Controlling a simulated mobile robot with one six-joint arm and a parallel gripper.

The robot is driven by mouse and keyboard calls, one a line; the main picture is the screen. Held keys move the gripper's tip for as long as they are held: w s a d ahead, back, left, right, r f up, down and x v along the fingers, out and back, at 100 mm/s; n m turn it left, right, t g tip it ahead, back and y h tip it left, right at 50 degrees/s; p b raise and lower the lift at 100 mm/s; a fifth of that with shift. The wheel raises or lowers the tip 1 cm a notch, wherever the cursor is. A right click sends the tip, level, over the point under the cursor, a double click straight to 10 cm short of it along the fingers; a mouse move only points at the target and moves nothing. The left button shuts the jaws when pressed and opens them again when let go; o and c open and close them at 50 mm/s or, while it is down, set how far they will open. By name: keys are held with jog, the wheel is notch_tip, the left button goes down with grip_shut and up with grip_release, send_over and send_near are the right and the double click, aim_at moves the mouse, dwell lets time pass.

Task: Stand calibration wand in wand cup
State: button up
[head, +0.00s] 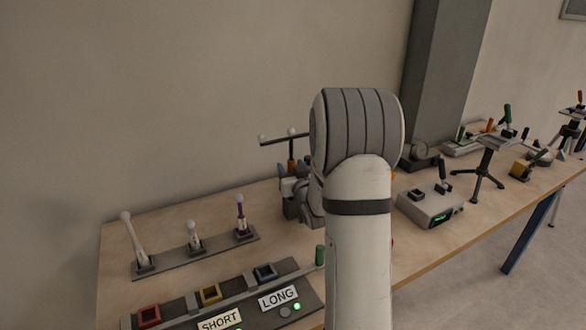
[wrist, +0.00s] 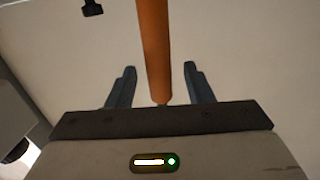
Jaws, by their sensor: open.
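The calibration wand (head: 291,168) has an orange handle and a dark crossbar with pale balls on it. It appears upright in the head view, left of my arm. In the wrist view its orange handle (wrist: 154,45) runs between the two fingers of my gripper (wrist: 158,72), with a gap on each side. The gripper is open around the handle and not closed on it. In the head view the gripper is partly hidden behind my arm. The wand's lower end is hidden there. I cannot make out a wand cup for certain.
A dark rack (head: 203,254) with several upright pegs stands at left. In front is a panel (head: 300,318) with red, yellow and dark sockets and SHORT and LONG labels. A grey box (head: 430,204) with a lever and several instruments stand at right. Bare table lies between the rack and panel.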

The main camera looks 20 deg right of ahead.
jog(key=shift+s, duration=0.1)
jog(key=s+a+r+g+p, duration=0.1)
jog(key=s+a+g, duration=0.4)
jog(key=s, duration=0.6)
jog(key=s+a+r+n+g+y+p, duration=0.1)
jog(key=s+a+g, duration=0.4)
jog(key=s, duration=0.7)
jog(key=s+a+r+g+y+p, duration=0.1)
jog(key=s+a+r+g+p, duration=0.1)
jog(key=s+a+g, duration=0.3)
jog(key=s+a, duration=0.3)
jog(key=s, duration=0.3)
jog(key=shift+s+a, duration=0.25)
jog(key=shift+s, duration=0.1)
jog(key=shift+r, duration=0.1)
